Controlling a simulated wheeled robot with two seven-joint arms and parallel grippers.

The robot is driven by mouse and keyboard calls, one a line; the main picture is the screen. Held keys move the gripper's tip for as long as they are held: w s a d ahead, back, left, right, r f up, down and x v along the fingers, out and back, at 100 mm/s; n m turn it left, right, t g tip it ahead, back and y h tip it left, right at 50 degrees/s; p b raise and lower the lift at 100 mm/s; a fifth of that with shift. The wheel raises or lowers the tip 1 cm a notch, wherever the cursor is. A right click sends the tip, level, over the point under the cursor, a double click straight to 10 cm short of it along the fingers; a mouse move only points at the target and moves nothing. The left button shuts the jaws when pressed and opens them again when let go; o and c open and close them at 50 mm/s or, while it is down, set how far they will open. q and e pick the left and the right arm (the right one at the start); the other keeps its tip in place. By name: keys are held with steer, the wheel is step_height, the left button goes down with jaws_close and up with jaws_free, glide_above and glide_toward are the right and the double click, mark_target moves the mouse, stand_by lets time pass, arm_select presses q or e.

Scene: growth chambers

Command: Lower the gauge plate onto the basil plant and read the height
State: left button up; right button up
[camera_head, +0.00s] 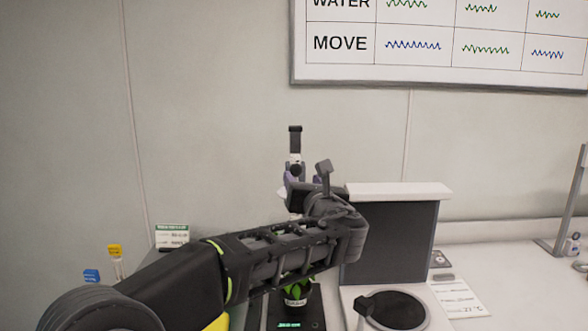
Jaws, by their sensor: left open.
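The basil plant (296,293) stands in a small pot on a dark base (313,324) at the bottom middle, with its upper leaves largely hidden behind my left forearm. A dark upright post (295,142), apparently the gauge's, rises behind my left gripper, with a pale fitting and purple parts low on it. I cannot make out the gauge plate or the height reading; my arm covers that area. My left gripper (308,182) is open in front of the post, above the plant. Whether it touches the gauge is unclear. My right gripper is not in view.
Right of my left gripper stands a dark panel (390,245) with a white top, and a black disc (398,309) lies before it. A printed card (459,299) lies farther right. Yellow-capped (115,251) and blue-capped (92,275) containers and a small sign (172,235) stand left.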

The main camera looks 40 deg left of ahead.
mark_target(297, 173)
arm_select(q)
steer(key=shift+p+x, duration=1)
steer(key=shift+x, duration=2.85)
steer(key=shift+c, duration=0.3)
jaws_close()
